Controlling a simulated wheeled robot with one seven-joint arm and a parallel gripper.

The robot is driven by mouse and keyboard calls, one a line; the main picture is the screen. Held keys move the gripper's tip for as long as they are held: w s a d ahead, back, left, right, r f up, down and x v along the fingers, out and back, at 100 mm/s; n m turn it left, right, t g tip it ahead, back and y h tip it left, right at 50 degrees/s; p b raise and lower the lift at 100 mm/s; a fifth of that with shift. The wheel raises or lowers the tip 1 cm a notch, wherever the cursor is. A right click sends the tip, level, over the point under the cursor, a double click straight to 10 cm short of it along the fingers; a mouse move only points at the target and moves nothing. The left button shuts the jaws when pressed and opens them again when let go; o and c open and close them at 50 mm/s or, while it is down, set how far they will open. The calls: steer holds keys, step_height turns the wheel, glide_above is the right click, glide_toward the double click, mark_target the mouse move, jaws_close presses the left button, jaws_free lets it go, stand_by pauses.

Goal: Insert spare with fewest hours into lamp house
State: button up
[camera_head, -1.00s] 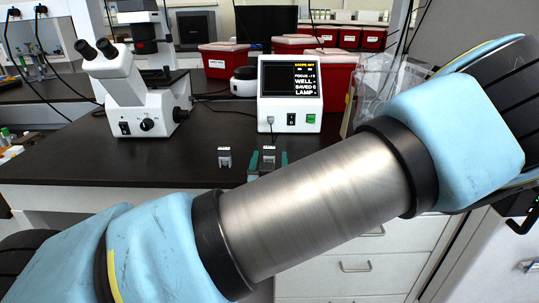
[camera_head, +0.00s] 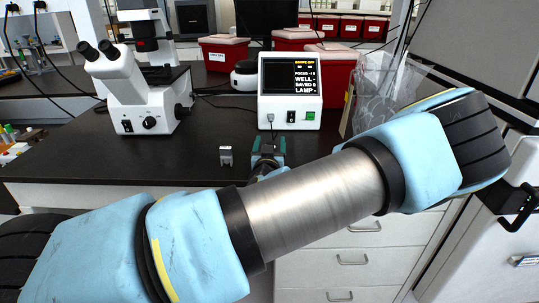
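A small grey-and-white spare lamp module (camera_head: 226,155) stands upright near the front edge of the dark bench. Its hours label is too small to read. My gripper (camera_head: 268,148), with teal fingers, is just right of it at the bench edge. The fingers look apart, one on each side of where a second spare stood; the wrist and hand hide most of what is between them, so I cannot tell whether they touch it. A white microscope (camera_head: 122,82) stands at the left of the bench. I cannot pick out the lamp house's opening.
A white control box (camera_head: 291,107) with a lit screen reading "SCOPE OFF" stands behind my gripper, its cable trailing forward. Red bins (camera_head: 224,53) and a clear plastic bag (camera_head: 385,85) are further back and right. Bench between microscope and control box is mostly clear.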

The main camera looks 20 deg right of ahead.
jaws_close()
stand_by(0.4)
steer(key=shift+r, duration=0.1)
step_height(320, 180, up, 10)
steer(key=b, duration=0.2)
stand_by(0.7)
steer(key=c, duration=0.5)
jaws_free()
jaws_close()
stand_by(0.5)
